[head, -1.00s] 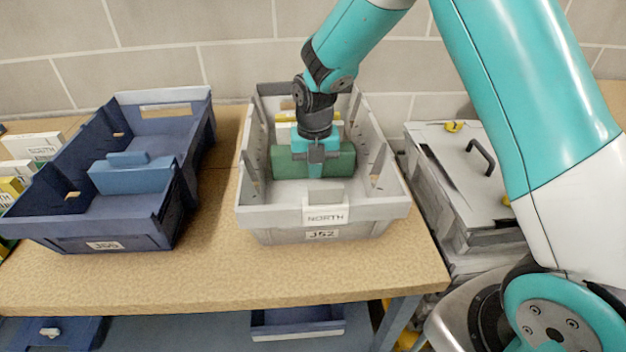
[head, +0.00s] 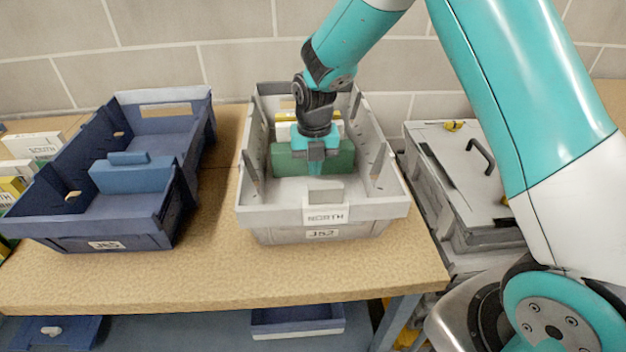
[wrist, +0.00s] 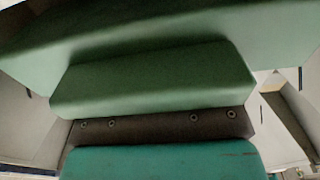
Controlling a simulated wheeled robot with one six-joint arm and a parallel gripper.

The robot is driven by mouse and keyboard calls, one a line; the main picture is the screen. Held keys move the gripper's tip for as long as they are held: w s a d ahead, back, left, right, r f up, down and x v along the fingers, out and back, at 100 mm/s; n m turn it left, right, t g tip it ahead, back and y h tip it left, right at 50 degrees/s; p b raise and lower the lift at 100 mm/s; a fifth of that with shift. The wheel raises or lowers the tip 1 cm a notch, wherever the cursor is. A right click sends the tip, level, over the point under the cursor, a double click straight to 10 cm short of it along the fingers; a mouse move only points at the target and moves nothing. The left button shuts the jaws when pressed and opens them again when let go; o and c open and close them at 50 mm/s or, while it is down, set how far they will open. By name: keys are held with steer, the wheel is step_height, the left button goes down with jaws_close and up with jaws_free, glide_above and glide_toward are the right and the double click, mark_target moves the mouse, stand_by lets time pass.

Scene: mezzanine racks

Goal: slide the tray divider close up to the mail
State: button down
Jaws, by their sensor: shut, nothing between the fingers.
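The grey tray (head: 375,208) labelled NORTH and J52 stands on the bench. A green divider (head: 338,160) spans it crosswise, towards the back half. Yellow and white mail (head: 290,118) shows behind the divider, mostly hidden by my arm; I cannot tell the gap between them. My gripper (head: 316,168) is shut and empty, pointing down at the front face of the divider. In the wrist view the green divider (wrist: 155,80) fills the upper middle, very near the teal gripper (wrist: 160,163). Whether they touch is not clear.
A dark blue tray (head: 75,228) with a blue divider (head: 130,176) stands to the left, beside boxes (head: 35,145). A grey lidded case (head: 460,180) with a black handle is to the right. The grey tray's front part is clear. A brick wall (head: 230,65) stands behind.

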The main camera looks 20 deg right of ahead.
steer(key=shift+w+d, duration=0.15)
steer(key=shift+w, duration=0.3)
stand_by(0.3)
steer(key=shift+s, duration=0.1)
steer(key=shift+s+a+p, duration=0.25)
steer(key=shift+s+p, duration=0.05)
steer(key=shift+s, duration=0.3)
step_height(320, 180, up, 13)
steer(key=p, duration=1.1)
steer(key=shift+r, duration=0.1)
